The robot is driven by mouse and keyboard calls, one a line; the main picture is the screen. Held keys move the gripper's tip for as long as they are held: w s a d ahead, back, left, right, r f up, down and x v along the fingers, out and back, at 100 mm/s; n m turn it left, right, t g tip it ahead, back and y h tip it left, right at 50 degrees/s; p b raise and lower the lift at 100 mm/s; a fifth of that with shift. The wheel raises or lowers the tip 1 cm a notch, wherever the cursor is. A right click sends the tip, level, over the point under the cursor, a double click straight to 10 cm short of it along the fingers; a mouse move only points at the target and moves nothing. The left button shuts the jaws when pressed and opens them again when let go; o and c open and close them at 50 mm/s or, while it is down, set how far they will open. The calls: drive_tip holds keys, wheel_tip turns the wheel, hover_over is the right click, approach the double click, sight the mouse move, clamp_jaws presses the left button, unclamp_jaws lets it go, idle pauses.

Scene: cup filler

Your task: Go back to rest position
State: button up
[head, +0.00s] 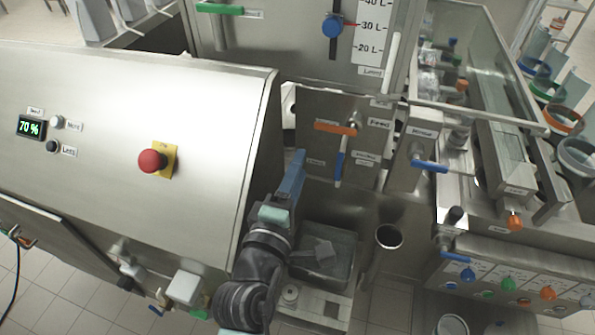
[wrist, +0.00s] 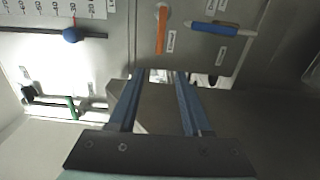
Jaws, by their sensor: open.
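My gripper (wrist: 160,80) is open and empty in the wrist view, its two blue fingers apart. In the head view, my gripper (head: 297,160) shows at the middle, in front of the steel panel with the valves. The orange handle (head: 335,128) lies level on that panel, and the blue handle (head: 340,165) hangs below it. In the wrist view the orange handle (wrist: 161,30) and the blue handle (wrist: 214,29) lie beyond the fingertips. No contact shows between the fingers and either handle.
A steel cabinet with a red stop button (head: 152,161) and a 70 % display (head: 30,127) stands left of my arm. A grey bin (head: 340,285) is below my gripper, with a steel cup (head: 389,237) to its right. Another blue handle (head: 430,166) sticks out at right.

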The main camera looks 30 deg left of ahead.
idle(0.4)
drive_tip(key=w+d+r+m+t+h, duration=0.2)
drive_tip(key=d+r+m, duration=0.4)
drive_tip(key=r, duration=0.6)
drive_tip(key=w+d+r+m+t+h, duration=0.1)
drive_tip(key=w+d+r+m+t, duration=0.15)
drive_tip(key=d+r+m, duration=0.6)
drive_tip(key=s+d+r+m+t, duration=0.1)
drive_tip(key=s+d+r+m, duration=0.1)
drive_tip(key=r, duration=0.6)
drive_tip(key=s+d+r+m+t+h, duration=0.1)
drive_tip(key=s+d+r+m+t, duration=0.1)
drive_tip(key=s+r, duration=0.3)
drive_tip(key=s+d+r+m+t+h, duration=0.1)
drive_tip(key=s+d+r+m+t, duration=0.1)
drive_tip(key=r, duration=0.8)
drive_tip(key=shift+s+d+r+m, duration=0.4)
drive_tip(key=shift+s+d, duration=0.35)
drive_tip(key=shift+s, duration=0.5)
drive_tip(key=shift+f+t, duration=0.15)
drive_tip(key=shift+t, duration=0.1)
